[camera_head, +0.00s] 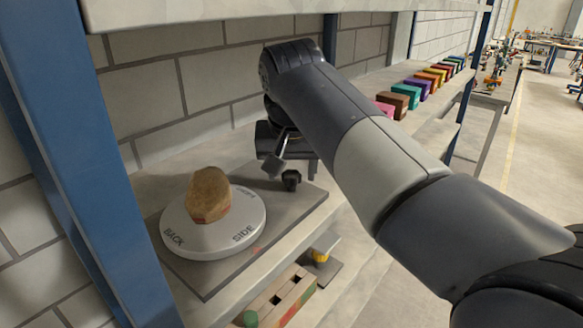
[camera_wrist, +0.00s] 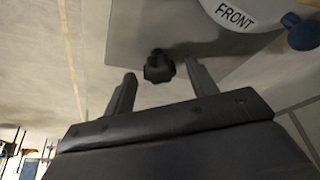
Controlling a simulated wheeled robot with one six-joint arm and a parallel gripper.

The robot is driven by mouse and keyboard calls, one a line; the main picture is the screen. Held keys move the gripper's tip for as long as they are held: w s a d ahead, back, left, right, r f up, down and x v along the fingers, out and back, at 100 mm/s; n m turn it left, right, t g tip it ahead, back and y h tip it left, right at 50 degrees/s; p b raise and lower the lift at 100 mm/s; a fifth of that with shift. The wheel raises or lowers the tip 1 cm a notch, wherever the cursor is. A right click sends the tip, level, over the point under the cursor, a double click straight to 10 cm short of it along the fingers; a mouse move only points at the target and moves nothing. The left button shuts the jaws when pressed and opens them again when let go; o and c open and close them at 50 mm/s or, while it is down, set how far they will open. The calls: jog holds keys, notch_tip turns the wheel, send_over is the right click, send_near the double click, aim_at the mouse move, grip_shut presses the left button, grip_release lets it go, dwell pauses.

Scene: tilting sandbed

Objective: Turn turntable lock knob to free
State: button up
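The black lock knob (camera_head: 291,180) sits on the grey base plate (camera_head: 292,207) beside the turntable. In the wrist view the knob (camera_wrist: 158,66) appears between and slightly beyond my two fingertips, with a gap on each side. My gripper (camera_wrist: 161,76) is open and empty; in the head view it (camera_head: 279,160) is just above and left of the knob, partly hidden by my arm. The white turntable disc (camera_head: 190,243) reads BACK and SIDE, and carries a brown rock-like lump (camera_head: 208,194). The knob's lock position cannot be read.
A blue round part (camera_wrist: 302,33) is by the disc's FRONT lettering. A blue rack post (camera_head: 85,180) stands at left, and a shelf edge (camera_head: 200,8) hangs above. Coloured boxes (camera_head: 418,88) line the shelf behind. A box with slots (camera_head: 280,298) lies on the lower shelf.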

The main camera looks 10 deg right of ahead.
jog(key=c, duration=0.9)
jog(key=shift+d+r+n+y+p, duration=0.1)
jog(key=shift+n+y+p, duration=0.45)
jog(key=shift+n, duration=0.55)
jog(key=shift+n+y+p, duration=0.35)
jog(key=shift+n+p, duration=0.15)
jog(key=shift+n, duration=0.7)
jog(key=o, duration=0.9)
jog(key=shift+o, duration=0.2)
